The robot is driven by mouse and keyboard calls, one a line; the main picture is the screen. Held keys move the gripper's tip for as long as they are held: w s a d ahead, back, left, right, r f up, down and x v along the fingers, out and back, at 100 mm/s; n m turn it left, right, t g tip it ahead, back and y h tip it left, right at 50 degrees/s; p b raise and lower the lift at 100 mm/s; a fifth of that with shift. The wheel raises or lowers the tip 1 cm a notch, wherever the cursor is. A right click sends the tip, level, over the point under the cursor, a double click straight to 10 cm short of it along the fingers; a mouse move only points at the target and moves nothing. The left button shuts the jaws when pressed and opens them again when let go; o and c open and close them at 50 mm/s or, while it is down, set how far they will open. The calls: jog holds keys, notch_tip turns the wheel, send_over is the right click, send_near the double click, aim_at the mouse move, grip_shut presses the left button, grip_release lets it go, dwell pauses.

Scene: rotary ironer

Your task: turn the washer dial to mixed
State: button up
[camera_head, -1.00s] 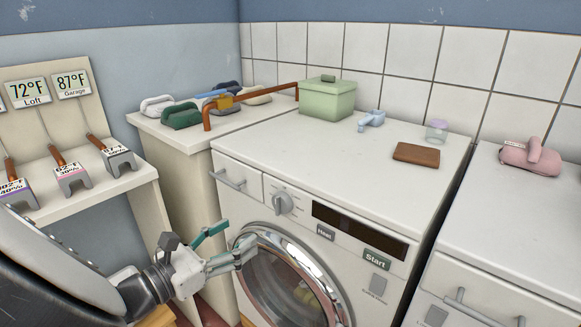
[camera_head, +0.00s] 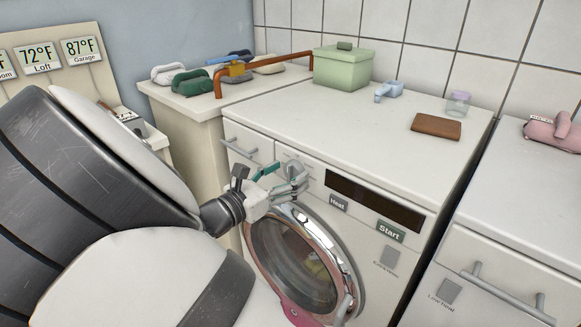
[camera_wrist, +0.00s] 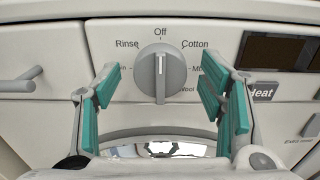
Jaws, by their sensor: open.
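The washer dial (camera_wrist: 160,72) is a round grey knob with a raised grip bar, on the white washer's front panel. In the wrist view its bar stands upright, in line with the "Off" label above. "Rinse" and "Cotton" read clearly; the label starting with "M" at right is partly hidden by a finger. My gripper (camera_wrist: 163,108) is open, its teal-padded fingers to the left and right of the dial, apart from it. In the head view my gripper (camera_head: 284,180) covers part of the dial (camera_head: 292,168).
The Heat button (camera_head: 337,204), Start button (camera_head: 389,233) and dark display (camera_head: 374,203) lie right of the dial. A drawer handle (camera_head: 239,148) is at left. The round door (camera_head: 296,262) is below. A green box (camera_head: 343,67) and brown wallet-like item (camera_head: 436,126) lie on top.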

jog(key=shift+w+d, duration=0.2)
jog(key=c, duration=1.1)
jog(key=shift+c, duration=0.2)
